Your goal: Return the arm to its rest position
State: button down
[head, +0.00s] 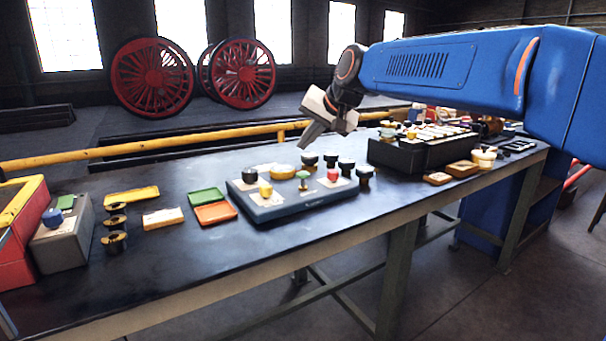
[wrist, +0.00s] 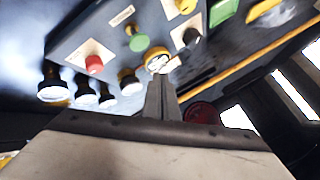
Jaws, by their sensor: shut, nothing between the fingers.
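My blue arm reaches in from the right in the head view. My gripper (head: 311,138) hangs above the back edge of the dark bench (head: 165,249), behind the blue-grey board (head: 292,209). Its fingers point down and to the left, shut and empty. In the wrist view my gripper (wrist: 162,84) shows its fingers together, with the board (wrist: 110,22) beyond them. The gripper appears apart from the board and its pieces.
The board holds red, green, yellow and black pieces, with dark knobs (head: 346,166) behind it. Coloured trays (head: 215,213) lie left of it. A black case (head: 419,152) stands at right. A yellow rail (head: 160,150) runs behind the bench.

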jog(key=s+d+f+h, duration=0.2)
jog(key=s+d+f, duration=0.3)
jog(key=s+d, duration=0.45)
jog(key=s+d+f+h, duration=0.1)
jog(key=s+d+f, duration=0.4)
jog(key=s+d, duration=0.4)
jog(key=s+d+f+g+h, duration=0.1)
jog(key=s+d+f, duration=0.5)
jog(key=s+f, duration=0.2)
jog(key=s+d+f+n+g+h, duration=0.1)
jog(key=s+d+f+h, duration=0.1)
jog(key=s+d+f, duration=0.5)
jog(key=s+f, duration=0.2)
jog(key=s, duration=0.3)
jog(key=shift+s+f, duration=0.15)
jog(key=shift+f, duration=0.15)
jog(key=shift+d+r, duration=0.1)
